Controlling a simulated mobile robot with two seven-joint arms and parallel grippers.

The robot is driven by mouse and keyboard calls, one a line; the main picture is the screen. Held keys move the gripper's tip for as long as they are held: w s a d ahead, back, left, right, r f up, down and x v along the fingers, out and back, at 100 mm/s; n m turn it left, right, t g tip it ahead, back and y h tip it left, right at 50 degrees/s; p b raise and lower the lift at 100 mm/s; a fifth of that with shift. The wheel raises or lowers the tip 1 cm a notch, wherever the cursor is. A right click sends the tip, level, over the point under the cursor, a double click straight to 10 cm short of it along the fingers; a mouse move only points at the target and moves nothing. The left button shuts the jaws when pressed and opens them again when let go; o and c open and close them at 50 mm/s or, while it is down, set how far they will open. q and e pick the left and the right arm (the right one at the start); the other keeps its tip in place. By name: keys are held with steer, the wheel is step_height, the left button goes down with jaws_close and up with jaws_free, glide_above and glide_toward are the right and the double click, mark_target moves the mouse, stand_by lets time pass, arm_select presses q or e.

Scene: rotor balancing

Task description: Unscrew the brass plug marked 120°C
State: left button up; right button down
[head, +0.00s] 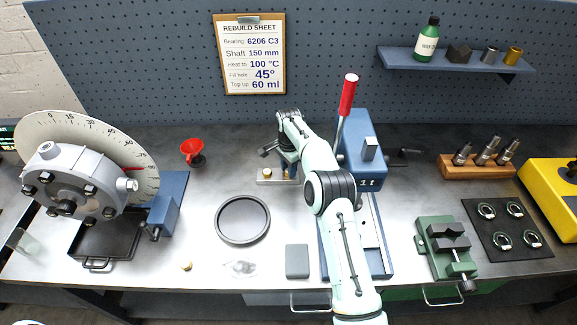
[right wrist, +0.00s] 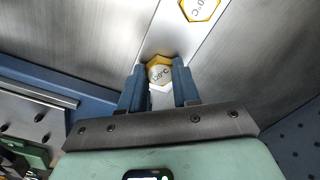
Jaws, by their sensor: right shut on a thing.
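The brass hex plug marked 120°C (right wrist: 159,71) sits on a narrow metal block (right wrist: 166,40) in the right wrist view. My right gripper (right wrist: 158,84) is shut on this plug, with one blue finger on each side of it. In the head view my right gripper (head: 287,163) is low over the right part of the metal block (head: 264,181) and hides the plug there. A second brass plug (right wrist: 200,7), its marking partly cut off, is on the same block; it also shows in the head view (head: 267,172). My left gripper is not in view.
A blue press (head: 362,150) with a red-handled lever stands right of the gripper. A red funnel (head: 192,150) and a round dark pan (head: 243,220) are to the left. A grey rotor housing with dial (head: 75,180) stands far left. A green vise (head: 445,250) is at right.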

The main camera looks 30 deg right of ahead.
steer(key=n, duration=0.3)
steer(key=shift+d, duration=0.15)
steer(key=n, duration=0.3)
steer(key=shift+s+r, duration=0.1)
steer(key=n, duration=0.6)
steer(key=n, duration=0.5)
steer(key=shift+n, duration=0.4)
steer(key=n, duration=0.6)
steer(key=shift+d+n, duration=0.1)
steer(key=shift+n, duration=0.2)
steer(key=shift+a, duration=0.25)
steer(key=shift+r, duration=0.15)
